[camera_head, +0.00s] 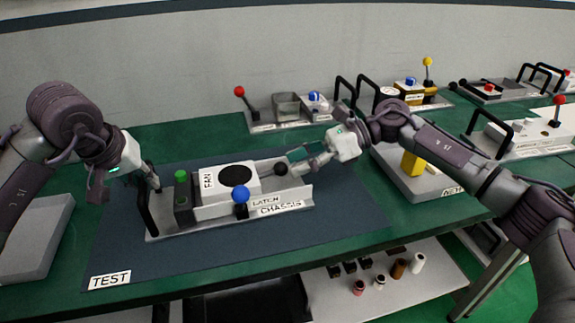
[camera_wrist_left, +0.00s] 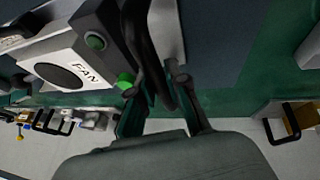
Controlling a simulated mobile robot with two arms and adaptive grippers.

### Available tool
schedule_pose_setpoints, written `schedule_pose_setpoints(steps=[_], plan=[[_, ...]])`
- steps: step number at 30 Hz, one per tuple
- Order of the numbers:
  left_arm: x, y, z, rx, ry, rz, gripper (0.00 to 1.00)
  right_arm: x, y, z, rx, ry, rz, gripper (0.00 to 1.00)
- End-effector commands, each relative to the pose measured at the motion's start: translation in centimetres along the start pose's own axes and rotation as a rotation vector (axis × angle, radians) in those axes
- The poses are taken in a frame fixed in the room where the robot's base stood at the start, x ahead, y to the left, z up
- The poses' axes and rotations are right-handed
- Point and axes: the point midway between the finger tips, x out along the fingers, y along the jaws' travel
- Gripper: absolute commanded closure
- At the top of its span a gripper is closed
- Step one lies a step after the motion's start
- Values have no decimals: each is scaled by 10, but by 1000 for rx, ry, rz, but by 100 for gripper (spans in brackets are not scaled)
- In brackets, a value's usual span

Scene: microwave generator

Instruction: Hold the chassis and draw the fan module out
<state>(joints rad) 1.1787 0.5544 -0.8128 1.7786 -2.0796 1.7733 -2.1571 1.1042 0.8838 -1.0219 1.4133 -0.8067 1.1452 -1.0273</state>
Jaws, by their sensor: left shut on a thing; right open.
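The chassis (camera_head: 178,229) is a long grey tray on the dark blue mat, with a black handle (camera_head: 146,212) at its left end. The fan module (camera_head: 214,209) is a white box labelled FAN with a black round opening, sitting in the chassis; it also shows in the left wrist view (camera_wrist_left: 92,62). A blue-knobbed latch (camera_head: 240,196) stands in front of it. My left gripper (camera_head: 154,186) is shut on the black handle, also in the left wrist view (camera_wrist_left: 168,88). My right gripper (camera_head: 296,162) is open close to a black knob (camera_head: 281,169) at the module's right side.
A dark post with a green button (camera_head: 181,177) stands beside the module's left end. The mat (camera_head: 330,235) is clear in front, with a TEST label (camera_head: 110,280). Grey trays (camera_head: 36,235) flank it. Several fixtures line the back of the green table.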

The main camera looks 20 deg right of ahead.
Motion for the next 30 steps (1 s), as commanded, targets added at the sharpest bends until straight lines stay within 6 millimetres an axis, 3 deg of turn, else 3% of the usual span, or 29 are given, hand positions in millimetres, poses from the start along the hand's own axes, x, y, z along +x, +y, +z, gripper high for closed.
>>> schedule_pose_setpoints(steps=[6,17,27,30], plan=[[5,-3,4,-2,-14,-11,100,24,0,-1,-1,0,-1,43],[5,-3,4,-2,-14,-11,100,28,0,-1,0,0,-1,45],[5,-3,3,-2,-14,-11,100,27,0,0,0,0,-1,100],[5,-3,3,-2,-14,-11,100,27,0,0,0,0,-1,100]])
